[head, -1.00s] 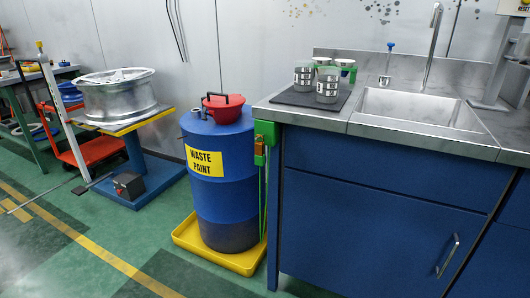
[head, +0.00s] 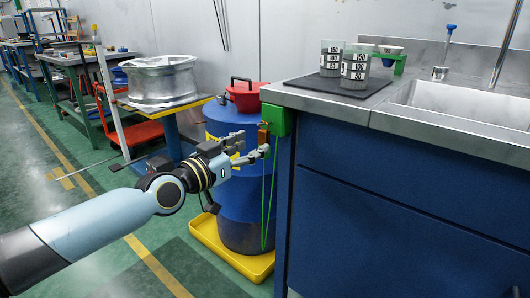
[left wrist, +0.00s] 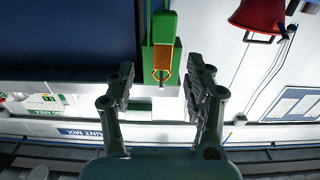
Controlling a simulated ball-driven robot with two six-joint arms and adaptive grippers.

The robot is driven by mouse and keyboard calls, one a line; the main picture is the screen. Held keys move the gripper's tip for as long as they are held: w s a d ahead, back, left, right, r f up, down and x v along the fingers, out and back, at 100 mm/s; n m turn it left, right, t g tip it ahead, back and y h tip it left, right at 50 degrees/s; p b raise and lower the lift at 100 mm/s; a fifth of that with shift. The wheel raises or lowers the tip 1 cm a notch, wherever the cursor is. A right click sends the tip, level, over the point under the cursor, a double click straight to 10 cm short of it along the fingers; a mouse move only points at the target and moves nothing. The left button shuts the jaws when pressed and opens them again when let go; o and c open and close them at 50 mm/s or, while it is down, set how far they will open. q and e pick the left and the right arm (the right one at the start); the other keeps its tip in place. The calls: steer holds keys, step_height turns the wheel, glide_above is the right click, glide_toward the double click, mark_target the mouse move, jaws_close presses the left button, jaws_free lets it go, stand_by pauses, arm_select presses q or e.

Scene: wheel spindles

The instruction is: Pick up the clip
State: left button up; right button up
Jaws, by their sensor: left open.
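A small orange-brown clip (head: 264,134) sits on a green bracket (head: 277,120) at the left front corner of the sink counter. In the left wrist view the clip (left wrist: 162,62) hangs on the green bracket (left wrist: 164,28), straight ahead between the fingers. My left gripper (head: 255,146) reaches in from the left, in front of the blue drum, with its fingertips close to the clip. A green cord (head: 271,190) hangs below the bracket. My right gripper is out of view.
A blue drum (head: 232,205) with a red funnel (head: 245,97) stands in a yellow tray (head: 205,240). A blue cabinet (head: 390,210) stands close on the right. Marked cups (head: 355,70) stand on a dark mat (head: 325,90). Floor at lower left is free.

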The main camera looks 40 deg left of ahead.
mark_target(262, 141)
arm_select(q)
steer(key=shift+w, duration=0.35)
steer(key=shift+w+f+b, duration=0.15)
steer(key=shift+w+b, duration=0.15)
steer(key=shift+w, duration=0.05)
steer(key=w, duration=0.1)
steer(key=w+b, duration=0.1)
steer(key=w, duration=0.1)
steer(key=shift+w+f, duration=0.25)
steer(key=shift+w, duration=0.15)
steer(key=shift+w+r+b, duration=0.1)
steer(key=shift+w+b, duration=0.2)
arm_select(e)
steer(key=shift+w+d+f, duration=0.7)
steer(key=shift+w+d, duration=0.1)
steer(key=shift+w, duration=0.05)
arm_select(q)
steer(key=shift+c, duration=0.4)
jaws_close()
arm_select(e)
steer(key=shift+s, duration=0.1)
